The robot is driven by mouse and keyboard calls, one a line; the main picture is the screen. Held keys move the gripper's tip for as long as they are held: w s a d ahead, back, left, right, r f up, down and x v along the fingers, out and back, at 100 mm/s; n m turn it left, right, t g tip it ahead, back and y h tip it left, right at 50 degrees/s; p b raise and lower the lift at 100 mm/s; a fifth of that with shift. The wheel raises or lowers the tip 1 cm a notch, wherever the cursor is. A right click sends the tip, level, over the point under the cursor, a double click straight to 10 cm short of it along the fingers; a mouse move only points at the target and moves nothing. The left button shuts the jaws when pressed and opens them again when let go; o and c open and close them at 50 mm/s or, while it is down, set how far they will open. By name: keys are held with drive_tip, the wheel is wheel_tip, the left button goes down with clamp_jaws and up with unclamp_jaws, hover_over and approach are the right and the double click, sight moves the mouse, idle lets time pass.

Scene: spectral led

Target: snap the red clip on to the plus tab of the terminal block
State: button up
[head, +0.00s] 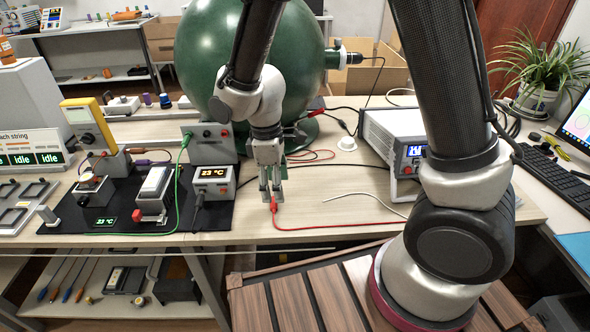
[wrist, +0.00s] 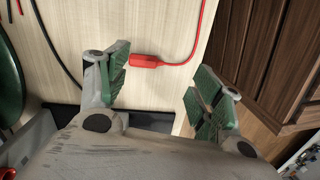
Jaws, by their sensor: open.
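The red clip (head: 274,206) lies near the table's front edge in the head view, with a red wire running from it to the right. My gripper (head: 270,194) points down right above it, open and empty. In the wrist view the red clip (wrist: 147,61) lies flat on the light wood, nearer the left of my gripper's two green-padded fingers (wrist: 158,66). The fingers are apart and not closed on it. I cannot make out for sure which part is the terminal block or its plus tab.
A big green sphere (head: 235,55) stands behind my gripper. A white power supply (head: 388,140) is at right. A black mat (head: 110,222) at left holds a meter box (head: 213,182) and other small devices. Loose wires cross the table (head: 330,178) between them.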

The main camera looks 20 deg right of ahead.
drive_tip(key=shift+w+a+r+n+t+y, duration=0.1)
drive_tip(key=shift+w+n+t+y, duration=0.1)
drive_tip(key=shift+w, duration=0.15)
drive_tip(key=shift+w+a+r+n+t+y, duration=0.1)
drive_tip(key=shift+w+n, duration=0.1)
drive_tip(key=shift+w, duration=0.15)
drive_tip(key=shift+w+a+n, duration=0.2)
drive_tip(key=shift+w+n, duration=0.2)
drive_tip(key=shift+f, duration=0.15)
wheel_tip(320, 180, down, 8)
drive_tip(key=shift+r, duration=0.25)
drive_tip(key=c, duration=0.8)
drive_tip(key=o, duration=1)
